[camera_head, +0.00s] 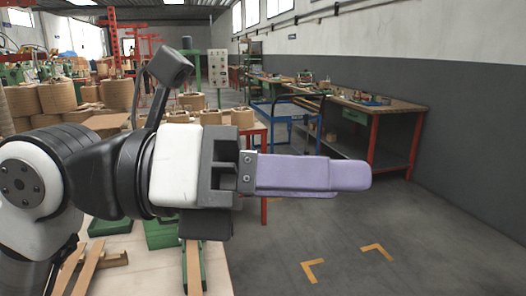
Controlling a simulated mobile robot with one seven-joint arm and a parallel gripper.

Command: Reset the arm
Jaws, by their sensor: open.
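My arm (95,170) comes in from the left edge and reaches across the left half of the head view. It ends in my gripper (366,176), whose long lilac fingers point to the right, level, over the open floor. The fingers line up one in front of the other from this side, so the gap between them is hidden. No object shows at the fingertips. My gripper is open and appears empty.
Below my arm, a pale table (120,262) carries green blocks (112,226) and wooden strips (88,268). Coils (58,97) stand behind on the left. A blue cart (290,113) and red-legged workbench (372,115) stand at the right.

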